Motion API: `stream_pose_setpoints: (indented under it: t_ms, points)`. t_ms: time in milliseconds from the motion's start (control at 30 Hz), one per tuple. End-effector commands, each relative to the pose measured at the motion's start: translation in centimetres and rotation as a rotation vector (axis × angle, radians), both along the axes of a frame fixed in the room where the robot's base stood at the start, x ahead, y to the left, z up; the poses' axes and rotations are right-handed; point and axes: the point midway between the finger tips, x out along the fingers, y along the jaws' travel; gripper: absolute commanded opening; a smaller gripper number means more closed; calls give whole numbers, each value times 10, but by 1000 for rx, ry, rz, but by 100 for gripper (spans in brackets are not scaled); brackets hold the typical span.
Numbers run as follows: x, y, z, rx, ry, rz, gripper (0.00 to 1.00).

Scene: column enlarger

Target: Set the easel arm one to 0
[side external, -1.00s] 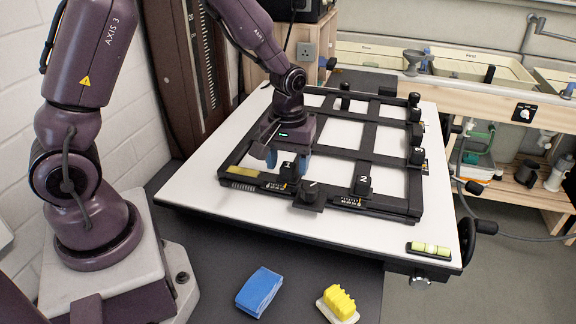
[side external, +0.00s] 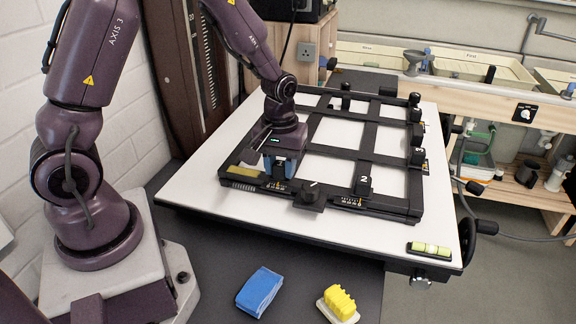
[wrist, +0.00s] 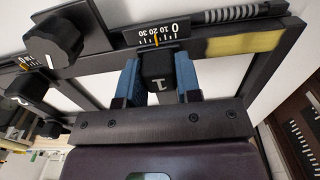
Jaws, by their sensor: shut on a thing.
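Easel arm one's black block (wrist: 157,72), marked 1, sits at the front bar of the black easel frame (side external: 398,205). My gripper (side external: 280,168) is low over that bar in the side view, its body and fingers hiding most of the block. In the wrist view the blue-padded fingers of my gripper (wrist: 160,82) stand either side of the block, shut on it. Behind the block is a scale (wrist: 157,34) with numbers from 0 at right to 30 at left. An orange pointer line shows between its ends; its exact reading is unclear.
A black knob (side external: 310,196) stands close right of my gripper; it also shows in the wrist view (wrist: 54,38). Block 2 (side external: 363,185) is farther right.

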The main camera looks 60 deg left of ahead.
Motion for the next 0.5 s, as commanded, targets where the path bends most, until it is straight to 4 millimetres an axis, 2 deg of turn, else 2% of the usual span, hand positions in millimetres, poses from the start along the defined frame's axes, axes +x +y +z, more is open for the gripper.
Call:
stream_pose_setpoints:
  t_ms: [100, 367, 400, 467, 500]
  points:
    - [-13, 13, 1, 1, 1, 3, 0]
    - [-13, 13, 0, 1, 1, 1, 0]
    - [-13, 13, 0, 1, 1, 1, 41]
    - [-13, 13, 0, 1, 1, 1, 55]
    - [-13, 13, 0, 1, 1, 1, 57]
